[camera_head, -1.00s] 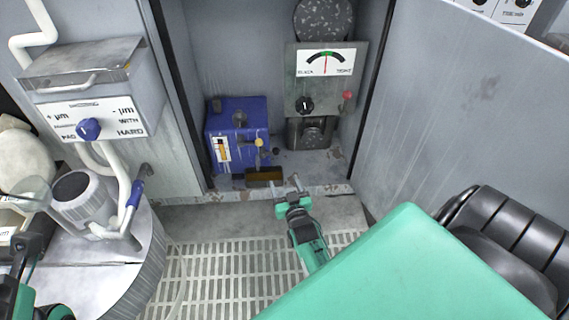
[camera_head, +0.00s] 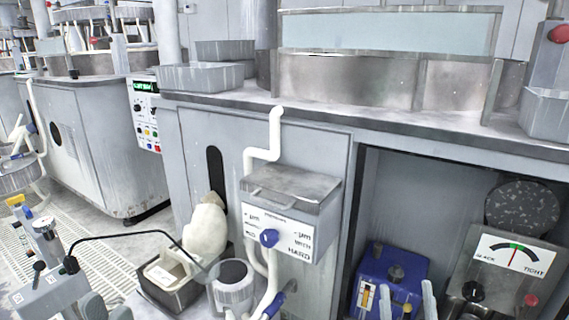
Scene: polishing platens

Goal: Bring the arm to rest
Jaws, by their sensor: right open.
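Only the two pale fingertips of my right gripper (camera_head: 407,299) show, at the bottom edge of the head view. They stand apart, with nothing seen between them, in front of the blue box (camera_head: 383,262) in the open cabinet bay. The rest of that gripper and its arm are below the picture. My left gripper is not in view.
A gauge unit (camera_head: 510,252) stands right of the blue box. A control box (camera_head: 290,208) with a blue knob hangs on the cabinet front. White pipes run beside it.

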